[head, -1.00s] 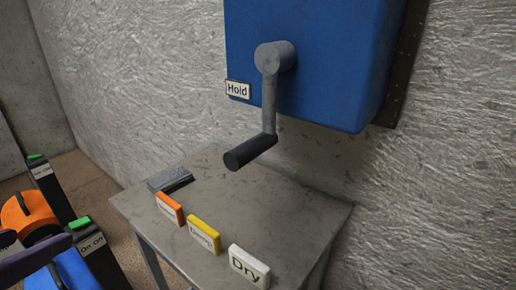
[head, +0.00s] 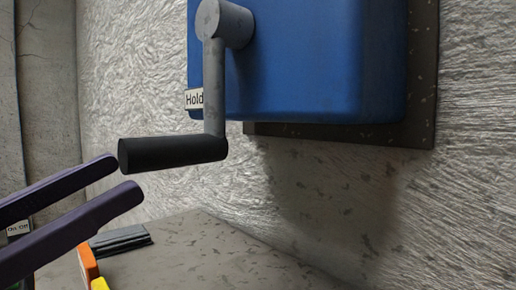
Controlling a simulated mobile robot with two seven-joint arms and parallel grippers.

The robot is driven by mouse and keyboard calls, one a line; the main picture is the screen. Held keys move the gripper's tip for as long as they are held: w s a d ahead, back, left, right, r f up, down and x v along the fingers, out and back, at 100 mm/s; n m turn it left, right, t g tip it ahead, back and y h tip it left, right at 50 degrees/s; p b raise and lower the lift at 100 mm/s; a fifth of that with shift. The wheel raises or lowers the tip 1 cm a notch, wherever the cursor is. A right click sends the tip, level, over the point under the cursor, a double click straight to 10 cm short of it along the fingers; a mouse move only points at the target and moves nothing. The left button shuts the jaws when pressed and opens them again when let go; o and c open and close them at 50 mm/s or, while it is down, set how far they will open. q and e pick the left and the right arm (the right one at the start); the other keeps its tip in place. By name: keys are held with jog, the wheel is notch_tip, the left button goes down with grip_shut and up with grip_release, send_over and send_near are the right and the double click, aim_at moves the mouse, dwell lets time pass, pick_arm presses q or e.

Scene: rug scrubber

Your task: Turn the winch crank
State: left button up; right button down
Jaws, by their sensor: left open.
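The winch crank has a grey arm (head: 214,88) hanging straight down from a round hub on the blue winch box (head: 320,60). Its black handle (head: 172,152) sticks out to the left from the arm's lower end. My left gripper (head: 122,176) comes in from the lower left with its two dark purple fingers apart. The upper fingertip is close to the handle's free end and the lower one is just below it. Nothing is between the fingers. I cannot tell whether the upper fingertip touches the handle. My right gripper is not in view.
A "Hold" label (head: 194,99) is on the box's left edge. Below, a grey table (head: 215,260) bears a dark grey block (head: 120,240), an orange tag (head: 88,266) and a yellow tag (head: 99,284). The rough wall (head: 440,200) stands behind. The space between handle and table is clear.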

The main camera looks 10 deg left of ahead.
aim_at(185, 139)
pick_arm(q)
jog(key=p+x, duration=0.1)
jog(key=x, duration=0.7)
jog(key=shift+w+d+r, duration=0.2)
jog(key=shift+w+r, duration=0.05)
jog(key=shift+c, duration=0.3)
grip_shut()
dwell(0.8)
